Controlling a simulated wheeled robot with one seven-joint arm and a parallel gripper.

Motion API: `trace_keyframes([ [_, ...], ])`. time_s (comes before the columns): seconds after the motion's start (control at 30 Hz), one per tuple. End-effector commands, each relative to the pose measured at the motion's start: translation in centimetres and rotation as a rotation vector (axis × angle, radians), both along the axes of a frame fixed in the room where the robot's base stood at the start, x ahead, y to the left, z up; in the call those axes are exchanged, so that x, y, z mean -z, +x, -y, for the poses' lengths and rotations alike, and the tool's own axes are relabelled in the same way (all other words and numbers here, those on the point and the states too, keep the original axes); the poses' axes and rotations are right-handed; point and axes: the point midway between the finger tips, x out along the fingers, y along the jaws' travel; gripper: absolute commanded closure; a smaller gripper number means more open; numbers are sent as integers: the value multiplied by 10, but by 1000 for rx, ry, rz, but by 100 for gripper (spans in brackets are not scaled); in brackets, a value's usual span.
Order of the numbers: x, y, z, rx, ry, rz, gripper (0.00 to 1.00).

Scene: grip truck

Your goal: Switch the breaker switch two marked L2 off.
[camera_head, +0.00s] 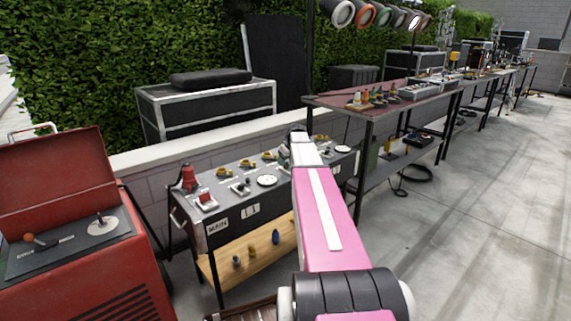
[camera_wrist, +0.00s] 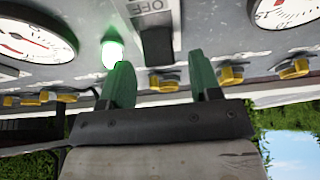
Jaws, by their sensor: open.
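A black switch (camera_wrist: 157,46) with an OFF label at the top edge shows in the wrist view. My gripper (camera_wrist: 161,72) is open there, its two green fingers spread just below the switch in the picture, one to either side of its line. A green lamp (camera_wrist: 113,52) glows left of the switch. In the head view the breaker panel (camera_head: 238,226) carries MAIN and L1 labels; no L2 label is readable, and my pink arm covers its right part.
Gauges (camera_wrist: 38,40) and several yellow knobs (camera_wrist: 230,74) flank the switch. In the head view a red machine (camera_head: 75,225) stands left of the panel, and a long table (camera_head: 390,98) with gear stands behind right. The concrete floor at right is clear.

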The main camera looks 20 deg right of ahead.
Motion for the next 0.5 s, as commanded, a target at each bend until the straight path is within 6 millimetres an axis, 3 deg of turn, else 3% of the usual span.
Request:
trace_keyframes([
  [0.2, 15, 6, -2, 0, 0, 0, 43],
  [0.5, 16, 6, -3, 0, 0, 0, 43],
])
